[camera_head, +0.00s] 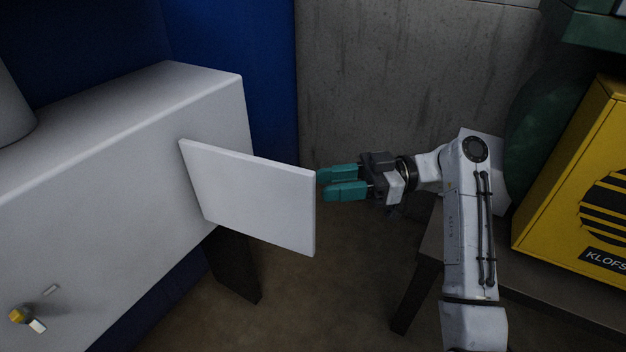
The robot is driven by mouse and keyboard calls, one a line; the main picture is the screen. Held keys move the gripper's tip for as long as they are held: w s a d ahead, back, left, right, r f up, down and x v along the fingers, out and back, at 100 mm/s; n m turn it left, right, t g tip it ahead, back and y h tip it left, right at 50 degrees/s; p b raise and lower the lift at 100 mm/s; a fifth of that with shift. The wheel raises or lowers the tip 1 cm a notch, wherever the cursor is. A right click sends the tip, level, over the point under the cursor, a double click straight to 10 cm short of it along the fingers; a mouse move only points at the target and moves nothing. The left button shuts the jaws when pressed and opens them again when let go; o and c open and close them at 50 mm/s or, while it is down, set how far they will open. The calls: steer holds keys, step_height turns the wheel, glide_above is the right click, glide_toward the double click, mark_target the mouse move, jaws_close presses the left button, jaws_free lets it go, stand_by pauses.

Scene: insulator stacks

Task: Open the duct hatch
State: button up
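The duct hatch (250,197) is a flat white panel. It stands out from the front face of the long white duct (110,190) at a wide angle, swung open, with its free edge to the right. My gripper (322,184) has teal fingers pointing left, right beside the upper part of that free edge. I cannot tell whether the fingertips touch the panel's edge. The opening behind the hatch is hidden by the panel.
A small yellow and white fitting (26,319) sticks out of the duct's face at lower left. A dark support leg (235,265) stands under the duct. On the right, a yellow box (570,190) sits on a dark table (430,265) beside my arm. Brown floor lies between.

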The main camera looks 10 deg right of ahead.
steer(key=shift+w+d+p, duration=0.15)
steer(key=shift+d+p, duration=0.35)
steer(key=shift+d, duration=2.3)
steer(key=s+f+m+t+h, duration=0.1)
steer(key=s+f+m+h, duration=0.4)
steer(key=f, duration=0.6)
steer(key=s+f+m+t+h, duration=0.2)
steer(key=s+f+m, duration=0.35)
steer(key=f, duration=0.65)
steer(key=s+d+f+m+h, duration=0.2)
steer(key=s+f+h, duration=0.1)
steer(key=s, duration=0.3)
steer(key=s+d+f+m+h, duration=0.2)
steer(key=s+f, duration=0.2)
steer(key=s, duration=0.2)
steer(key=s+d+r+m+g+h, duration=0.1)
steer(key=s+d+m+h, duration=0.2)
steer(key=s, duration=0.4)
steer(key=s+d+r+m+h, duration=0.1)
steer(key=s+d+m+h, duration=0.15)
steer(key=s+d, duration=0.35)
step_height(320, 180, up, 36)
steer(key=a+n+p, duration=0.1)
steer(key=p, duration=3.5)
steer(key=shift+s+a+h, duration=0.25)
steer(key=shift+s+h, duration=0.1)
steer(key=shift+s, duration=0.05)
